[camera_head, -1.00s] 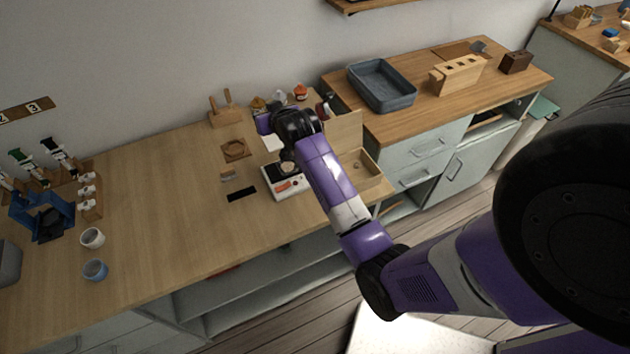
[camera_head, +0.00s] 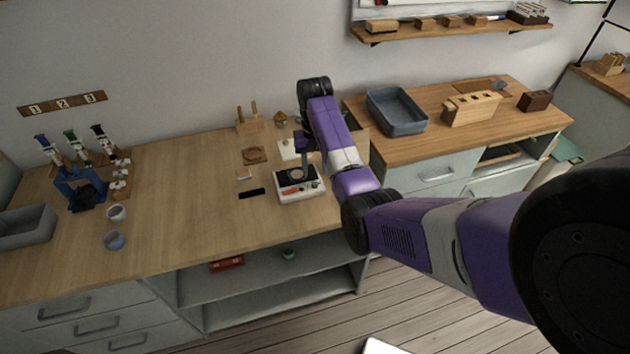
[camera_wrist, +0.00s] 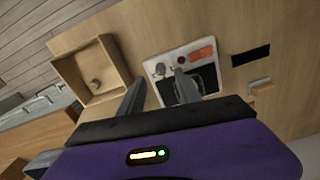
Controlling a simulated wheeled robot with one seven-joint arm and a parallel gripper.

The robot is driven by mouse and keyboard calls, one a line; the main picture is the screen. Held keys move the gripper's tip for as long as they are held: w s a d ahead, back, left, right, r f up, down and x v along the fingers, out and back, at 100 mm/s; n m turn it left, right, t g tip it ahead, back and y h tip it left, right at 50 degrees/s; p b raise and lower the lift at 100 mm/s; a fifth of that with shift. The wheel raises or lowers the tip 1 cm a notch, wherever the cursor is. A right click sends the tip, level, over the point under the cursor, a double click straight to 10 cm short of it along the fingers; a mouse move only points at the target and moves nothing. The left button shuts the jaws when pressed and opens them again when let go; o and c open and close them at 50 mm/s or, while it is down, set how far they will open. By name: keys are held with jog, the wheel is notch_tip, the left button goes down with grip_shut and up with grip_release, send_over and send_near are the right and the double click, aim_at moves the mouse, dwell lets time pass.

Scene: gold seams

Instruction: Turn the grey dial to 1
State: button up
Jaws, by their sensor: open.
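A white device (camera_head: 301,187) with a dark plate and an orange switch stands on the wooden counter. It also shows in the wrist view (camera_wrist: 202,82). A small round grey dial (camera_wrist: 160,70) sits on its panel, away from the orange switch (camera_wrist: 202,54). My gripper (camera_wrist: 159,76) is open and points down at this panel. In the wrist view the dial appears between the two fingertips; I cannot tell the height gap or any contact. The dial's numbers are too small to read.
An open wooden box (camera_wrist: 112,62) with a small knob-like item inside stands beside the device. A black strip (camera_head: 251,193) and a small wooden block (camera_head: 244,175) lie to its left. The counter's middle left is clear.

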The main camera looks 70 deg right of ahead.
aim_at(315, 183)
jog(key=shift+f, duration=3)
grip_shut()
